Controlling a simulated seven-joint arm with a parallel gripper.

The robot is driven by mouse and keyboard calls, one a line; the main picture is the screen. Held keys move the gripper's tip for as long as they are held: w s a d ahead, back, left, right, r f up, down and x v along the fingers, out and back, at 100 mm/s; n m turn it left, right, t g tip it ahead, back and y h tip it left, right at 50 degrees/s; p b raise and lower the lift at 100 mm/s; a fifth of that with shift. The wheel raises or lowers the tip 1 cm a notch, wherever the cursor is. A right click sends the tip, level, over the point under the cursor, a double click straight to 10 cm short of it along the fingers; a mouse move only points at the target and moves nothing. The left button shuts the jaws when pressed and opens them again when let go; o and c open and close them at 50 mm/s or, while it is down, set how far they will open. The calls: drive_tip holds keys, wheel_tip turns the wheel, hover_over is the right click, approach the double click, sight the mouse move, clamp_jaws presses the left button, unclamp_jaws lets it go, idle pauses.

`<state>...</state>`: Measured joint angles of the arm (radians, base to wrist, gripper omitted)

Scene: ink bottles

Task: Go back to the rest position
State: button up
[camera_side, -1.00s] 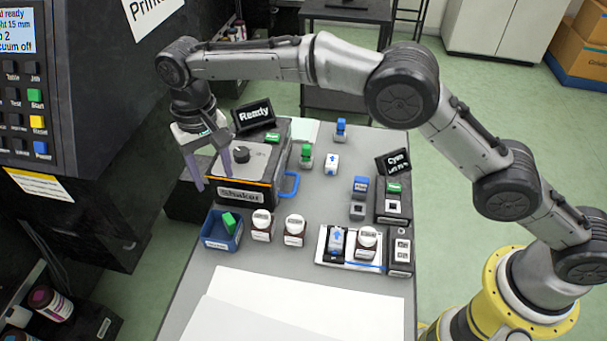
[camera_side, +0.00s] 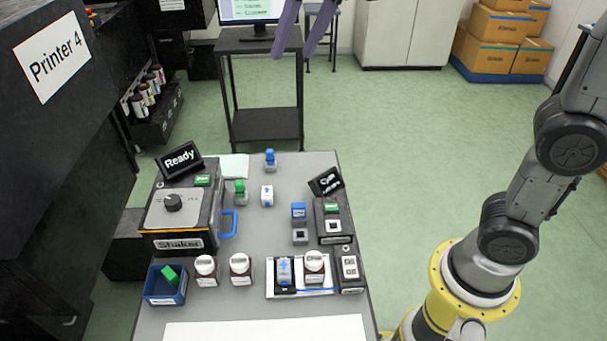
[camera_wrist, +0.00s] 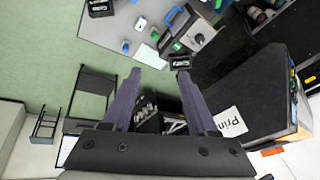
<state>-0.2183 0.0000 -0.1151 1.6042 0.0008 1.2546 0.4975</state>
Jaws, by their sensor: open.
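My gripper (camera_side: 304,28) shows only its purple fingers at the top edge of the side view, high above the floor behind the table. In the wrist view the two fingers of my gripper (camera_wrist: 150,75) are spread apart with nothing between them. My arm rises at the right of the side view and passes out of the picture at the top right. The table (camera_side: 215,307) stands well below, and my gripper touches nothing on it.
The shaker (camera_side: 177,217) with its "Ready" sign (camera_side: 179,159) stands at the table's left. A blue bin (camera_side: 157,287), two white-capped bottles (camera_side: 206,267) and a white tray (camera_side: 301,291) line the front. A printer (camera_side: 50,130) stands left. A dark stand (camera_side: 262,112) stands behind.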

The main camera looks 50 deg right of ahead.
drive_tip(key=s+d+f+t, duration=0.1)
drive_tip(key=s+d+f, duration=0.3)
drive_tip(key=s, duration=0.5)
drive_tip(key=s+d+f+t, duration=0.1)
drive_tip(key=s+d+f, duration=0.3)
drive_tip(key=s, duration=0.5)
wheel_tip(320, 180, down, 7)
drive_tip(key=s+n+h, duration=0.1)
drive_tip(key=s+n, duration=0.1)
drive_tip(key=n, duration=0.1)
drive_tip(key=shift+s+g, duration=0.35)
drive_tip(key=shift+g, duration=0.05)
drive_tip(key=shift+d+r, duration=0.1)
